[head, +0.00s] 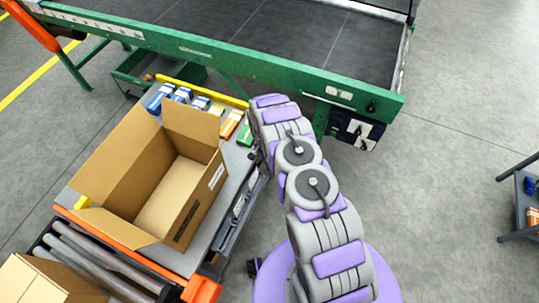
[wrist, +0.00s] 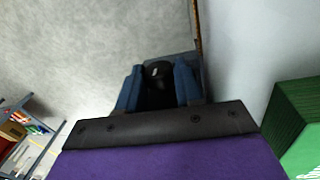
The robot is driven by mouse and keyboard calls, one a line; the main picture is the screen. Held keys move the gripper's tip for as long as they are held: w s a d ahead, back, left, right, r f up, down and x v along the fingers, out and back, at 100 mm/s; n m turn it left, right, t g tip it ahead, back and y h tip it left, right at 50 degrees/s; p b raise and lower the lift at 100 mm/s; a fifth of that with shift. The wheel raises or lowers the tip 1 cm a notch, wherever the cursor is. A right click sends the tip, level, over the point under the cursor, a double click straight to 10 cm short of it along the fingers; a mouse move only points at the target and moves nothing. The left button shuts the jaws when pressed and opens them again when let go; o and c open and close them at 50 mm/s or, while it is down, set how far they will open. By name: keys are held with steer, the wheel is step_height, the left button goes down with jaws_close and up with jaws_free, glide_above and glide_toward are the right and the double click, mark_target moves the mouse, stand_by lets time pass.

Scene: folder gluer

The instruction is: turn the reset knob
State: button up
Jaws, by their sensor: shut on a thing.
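In the wrist view my gripper (wrist: 157,90) has its two blue fingers close on either side of a small black knob (wrist: 157,70) with a light mark on it. The gripper is shut on this knob, beside the edge of a light grey surface. The knob's base and its exact turn angle are hard to make out. In the head view my arm reaches to the right side of the packing table, and the gripper and knob cannot be made out behind it.
A green box (wrist: 300,125) lies close right of my gripper. An open carton (head: 170,185) and several small boxes stand on the packing table (head: 215,235). The green-framed conveyor (head: 300,65) runs behind, with a control panel (head: 355,130) below it.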

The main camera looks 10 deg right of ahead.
steer(key=shift+a+h, duration=0.1)
steer(key=shift+h, duration=0.2)
steer(key=o, duration=1)
steer(key=shift+y+b, duration=0.4)
steer(key=shift+y, duration=0.2)
steer(key=shift+s+t+y+b, duration=0.1)
steer(key=shift+t+y+b, duration=0.5)
steer(key=shift+b, duration=0.1)
steer(key=shift+t+y, duration=0.3)
steer(key=shift+y, duration=0.1)
steer(key=shift+d, duration=0.25)
